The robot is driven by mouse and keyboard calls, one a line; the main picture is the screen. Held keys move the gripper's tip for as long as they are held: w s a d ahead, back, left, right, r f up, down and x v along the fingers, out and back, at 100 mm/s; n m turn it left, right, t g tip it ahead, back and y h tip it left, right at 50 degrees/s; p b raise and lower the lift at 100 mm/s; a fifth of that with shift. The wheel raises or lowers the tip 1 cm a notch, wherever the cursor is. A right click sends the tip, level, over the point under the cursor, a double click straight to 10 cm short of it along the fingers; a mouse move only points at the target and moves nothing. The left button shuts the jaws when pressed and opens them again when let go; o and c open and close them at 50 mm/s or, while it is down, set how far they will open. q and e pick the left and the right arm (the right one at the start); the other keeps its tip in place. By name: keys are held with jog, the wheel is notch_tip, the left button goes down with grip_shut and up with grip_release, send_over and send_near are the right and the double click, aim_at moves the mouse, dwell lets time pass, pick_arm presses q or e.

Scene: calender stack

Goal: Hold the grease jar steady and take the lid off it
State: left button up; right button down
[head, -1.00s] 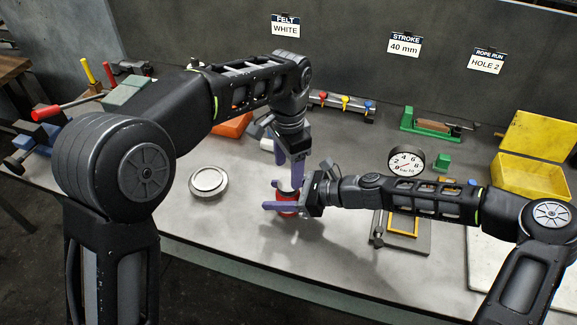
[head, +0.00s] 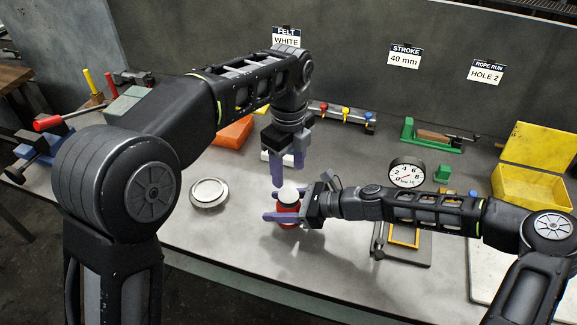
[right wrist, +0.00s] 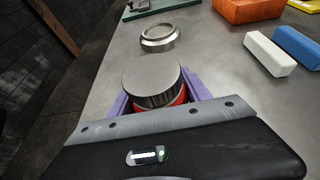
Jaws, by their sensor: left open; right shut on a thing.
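The grease jar (head: 287,219) is red and stands upright between the fingers of my right gripper (head: 284,216), which is shut on its body. In the right wrist view the red body of the jar (right wrist: 167,103) shows only as a narrow band between the purple fingers. The lid (head: 288,194) is a pale, round metal cap on top of the jar. The lid (right wrist: 152,80) fills the middle of the right wrist view and looks level. My left gripper (head: 288,174) points down just above the lid, open and empty, with its fingers apart.
A round metal dish (head: 209,192) sits on the bench left of the jar, with bare bench between. Behind are an orange block (head: 233,131) and a white block (right wrist: 269,53). A dial gauge (head: 407,172) stands to the right, beyond my right arm.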

aim_at(289, 195)
pick_arm(q)
jog(key=shift+f, duration=0.1)
jog(key=shift+f, duration=3.9)
jog(key=shift+c, duration=0.2)
grip_shut()
jog(key=n, duration=1.3)
jog(key=shift+n, duration=0.4)
jog(key=shift+o, duration=1.6)
grip_release()
jog(key=shift+s+d, duration=0.1)
